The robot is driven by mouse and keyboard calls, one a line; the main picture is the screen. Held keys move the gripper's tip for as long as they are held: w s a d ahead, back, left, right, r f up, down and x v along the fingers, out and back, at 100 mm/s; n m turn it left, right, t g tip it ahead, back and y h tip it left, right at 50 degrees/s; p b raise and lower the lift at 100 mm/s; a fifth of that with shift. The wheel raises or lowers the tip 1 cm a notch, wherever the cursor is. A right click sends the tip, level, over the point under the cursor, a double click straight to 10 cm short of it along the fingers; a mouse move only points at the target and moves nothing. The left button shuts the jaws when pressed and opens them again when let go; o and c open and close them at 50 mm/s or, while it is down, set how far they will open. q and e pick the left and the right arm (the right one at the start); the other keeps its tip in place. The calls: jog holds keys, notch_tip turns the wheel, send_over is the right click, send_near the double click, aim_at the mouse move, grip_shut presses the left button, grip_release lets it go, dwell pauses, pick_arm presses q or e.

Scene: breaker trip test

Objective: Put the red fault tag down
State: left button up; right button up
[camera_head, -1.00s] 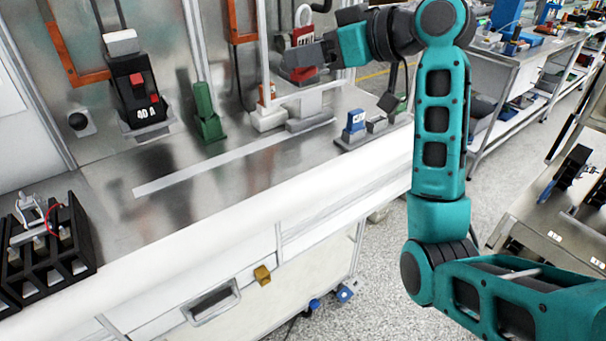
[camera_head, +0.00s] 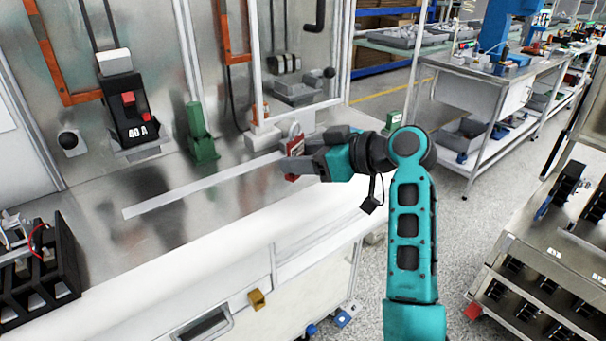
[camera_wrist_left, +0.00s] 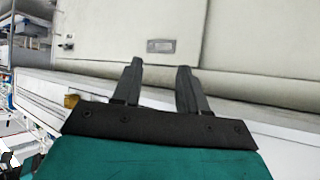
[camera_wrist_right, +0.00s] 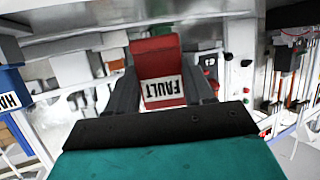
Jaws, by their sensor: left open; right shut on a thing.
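The red fault tag (camera_head: 292,146) is in my right gripper (camera_head: 290,168), above the front part of the steel bench top (camera_head: 170,215) on the right side. In the right wrist view, the tag (camera_wrist_right: 155,52) is clamped between both fingers, and its white FAULT label (camera_wrist_right: 162,92) appears upside down. The tag's lower part is partly hidden by the fingers in the head view. I cannot tell whether it touches the bench. My left gripper (camera_wrist_left: 159,70) is open and empty in the left wrist view, facing pale cabinet surfaces; it is not in the head view.
A black 40 A breaker (camera_head: 131,110) and a green post (camera_head: 200,135) stand at the back. A pale strip (camera_head: 205,183) runs along the bench. A black rack (camera_head: 60,265) stands at the left. A blue block (camera_wrist_right: 12,85) shows in the right wrist view. The bench middle is clear.

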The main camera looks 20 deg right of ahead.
jog(key=shift+f, duration=1.75)
jog(key=shift+f, duration=0.15)
jog(key=o, duration=1.2)
